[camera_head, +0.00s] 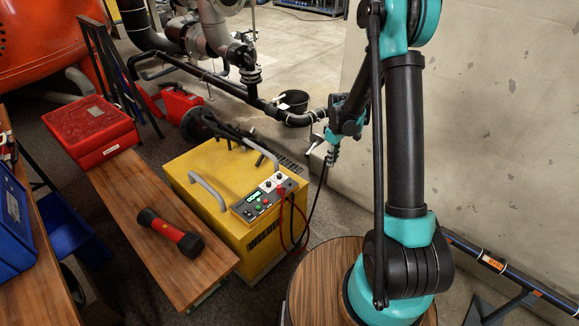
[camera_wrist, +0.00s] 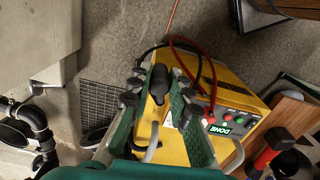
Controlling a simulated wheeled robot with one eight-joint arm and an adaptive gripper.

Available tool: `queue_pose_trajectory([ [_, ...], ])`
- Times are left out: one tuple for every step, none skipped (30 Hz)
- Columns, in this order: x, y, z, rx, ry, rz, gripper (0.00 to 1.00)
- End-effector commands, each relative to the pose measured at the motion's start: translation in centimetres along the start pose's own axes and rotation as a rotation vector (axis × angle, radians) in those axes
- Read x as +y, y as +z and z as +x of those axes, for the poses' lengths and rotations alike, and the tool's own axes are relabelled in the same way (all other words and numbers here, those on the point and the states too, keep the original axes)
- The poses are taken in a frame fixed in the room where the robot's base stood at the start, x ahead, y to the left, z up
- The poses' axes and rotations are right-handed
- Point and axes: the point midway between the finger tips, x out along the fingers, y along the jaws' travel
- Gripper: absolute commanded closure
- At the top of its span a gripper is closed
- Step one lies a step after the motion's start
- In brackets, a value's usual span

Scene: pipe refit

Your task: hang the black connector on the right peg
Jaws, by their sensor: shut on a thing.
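My gripper (camera_head: 330,152) is at the end of the teal arm, right of and above the yellow machine (camera_head: 215,163) in the head view. In the wrist view my gripper (camera_wrist: 158,95) has its green fingers closed around the black connector (camera_wrist: 158,82). A black cable (camera_head: 319,195) hangs below the gripper to the machine's front. Black bars that look like pegs stick out at the machine's back edge, one at the right (camera_head: 263,152) and others at the left (camera_head: 222,128). The gripper is apart from them. The exact peg tips are hard to tell.
The machine has grey handles (camera_head: 208,190) and a control panel (camera_head: 268,198); its display reads DONE in the wrist view. A red cable (camera_head: 283,215) loops at the front. A wooden bench (camera_head: 150,215) holds a red case (camera_head: 90,130) and a flashlight (camera_head: 170,230). A concrete wall stands right.

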Motion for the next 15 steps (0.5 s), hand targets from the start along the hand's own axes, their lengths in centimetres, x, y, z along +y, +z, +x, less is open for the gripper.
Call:
queue_pose_trajectory([
  [-0.6, -1.3, 0.4, 0.000, 0.000, -0.120, 1.00],
  [-0.9, -1.9, 0.7, 0.000, 0.000, -0.198, 1.00],
  [-1.4, -2.8, 1.0, 0.000, 0.000, -0.302, 1.00],
  [-1.8, -3.5, 1.2, 0.000, 0.000, -0.380, 1.00],
  [-2.2, -4.1, 1.5, 0.000, 0.000, -0.458, 1.00],
  [-2.7, -5.0, 1.8, 0.000, 0.000, -0.562, 1.00],
  [-3.1, -5.6, 2.0, 0.000, 0.000, -0.640, 1.00],
  [-3.5, -6.3, 2.3, 0.000, 0.000, -0.719, 1.00],
  [-4.1, -7.1, 2.6, 0.000, 0.000, -0.822, 1.00],
  [-4.5, -7.7, 2.9, 0.000, 0.000, -0.900, 1.00],
  [-5.0, -8.3, 3.1, 0.000, 0.000, -0.978, 1.00],
  [-5.6, -9.1, 3.5, 0.000, 0.000, -1.079, 1.00],
  [-6.0, -9.6, 3.7, 0.000, 0.000, -1.152, 1.00],
  [-6.4, -10.2, 3.9, 0.000, 0.000, -1.223, 1.00],
  [-7.0, -10.9, 4.2, 0.000, 0.000, -1.314, 1.00],
])
